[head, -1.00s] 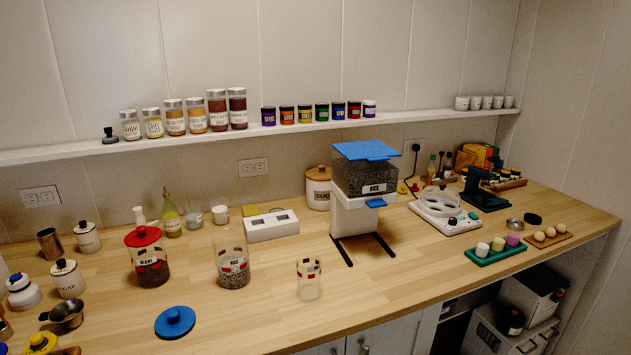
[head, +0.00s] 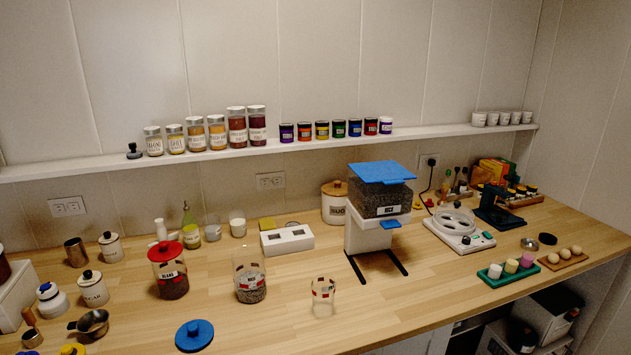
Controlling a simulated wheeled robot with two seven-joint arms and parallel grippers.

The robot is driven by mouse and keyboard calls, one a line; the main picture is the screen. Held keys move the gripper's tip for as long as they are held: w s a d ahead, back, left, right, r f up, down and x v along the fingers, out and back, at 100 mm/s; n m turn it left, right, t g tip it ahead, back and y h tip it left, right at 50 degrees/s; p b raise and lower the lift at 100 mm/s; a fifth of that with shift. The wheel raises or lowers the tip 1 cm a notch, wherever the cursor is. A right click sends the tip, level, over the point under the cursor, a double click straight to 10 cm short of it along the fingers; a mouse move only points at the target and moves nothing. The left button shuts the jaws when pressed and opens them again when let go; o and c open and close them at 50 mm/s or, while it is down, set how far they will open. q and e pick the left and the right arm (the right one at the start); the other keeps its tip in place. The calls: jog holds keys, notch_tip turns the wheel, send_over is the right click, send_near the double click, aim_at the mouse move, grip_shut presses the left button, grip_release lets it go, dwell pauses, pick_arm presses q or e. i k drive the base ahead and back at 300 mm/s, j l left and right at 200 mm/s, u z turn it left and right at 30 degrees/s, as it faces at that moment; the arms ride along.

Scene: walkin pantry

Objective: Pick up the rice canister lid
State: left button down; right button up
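A round blue lid with a knob (head: 194,335) lies flat on the wooden counter near its front edge. Just behind it stands an open clear glass canister (head: 249,277) with a dark label and some grain at the bottom; the label looks like "RICE". To its left a similar canister (head: 172,274) labelled "BEANS" wears a red lid. A dispenser labelled "RICE" (head: 379,208) with a blue flat top stands to the right on dark feet. Neither of my grippers shows in the head view.
An empty glass (head: 323,297) stands right of the open canister. A white box (head: 286,240) is behind. The counter (head: 260,325) is bare right of the lid.

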aim_at(195, 334)
jog(key=i+l, duration=0.15)
jog(key=i, duration=0.15)
jog(key=i+l, duration=0.2)
jog(key=i+l+u, duration=0.1)
jog(key=u, duration=0.25)
jog(key=i+l+u, duration=0.2)
jog(key=u, duration=0.15)
jog(key=i+l+u, duration=0.35)
jog(key=k+j, duration=0.05)
jog(key=j, duration=0.05)
